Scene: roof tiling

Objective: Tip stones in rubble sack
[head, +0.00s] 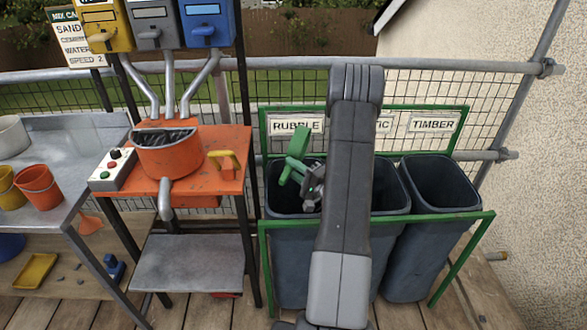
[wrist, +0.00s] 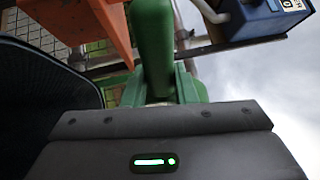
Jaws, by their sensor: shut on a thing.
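The rubble sack (head: 286,245) is a dark bin with an open top under the RUBBLE sign, at the left of a green frame in the head view. My gripper (head: 301,178) is over its mouth, shut on a green tool (head: 298,143), which looks like a scoop. The tool is tilted, one end pointing up. The wrist view shows a thick green part of it (wrist: 152,45) beyond the dark gripper body. I cannot see stones in the tool, and the inside of the sack is too dark to tell. Small grey stones (head: 60,280) lie on the wooden surface at lower left.
My arm hides much of the middle bin. The timber bin (head: 440,185) is at the right. An orange bench (head: 215,150) with a mixing drum (head: 167,155) stands left of the sack. A yellow pan (head: 36,270) lies at lower left. A mesh railing runs behind.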

